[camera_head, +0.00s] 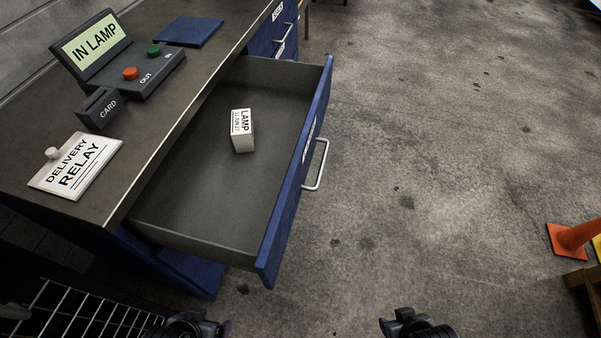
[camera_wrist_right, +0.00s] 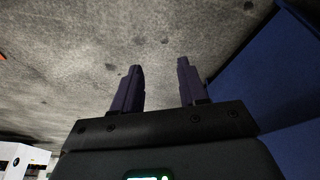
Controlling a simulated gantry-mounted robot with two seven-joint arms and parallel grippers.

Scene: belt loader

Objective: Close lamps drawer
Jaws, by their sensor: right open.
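The drawer (camera_head: 190,210) is pulled far out of the grey-topped desk. Its blue front (camera_head: 292,190) carries a white bar handle (camera_head: 318,165); the label beside the handle is too oblique to read. A small white box marked LAMP (camera_head: 242,130) lies inside the drawer. My left gripper (camera_head: 200,322) is at the bottom edge, in front of the drawer and apart from it; its jaws are unclear. My right gripper (camera_head: 405,322) is at the bottom, right of the drawer front and apart from the handle. In the right wrist view its two fingers (camera_wrist_right: 158,72) are spread with nothing between them.
The desk top holds a console reading IN LAMP (camera_head: 95,45), a card reader (camera_head: 100,108), a DELIVERY RELAY plate (camera_head: 75,165) and a blue pad (camera_head: 188,31). A wire rack (camera_head: 85,310) is at lower left. The floor between is clear.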

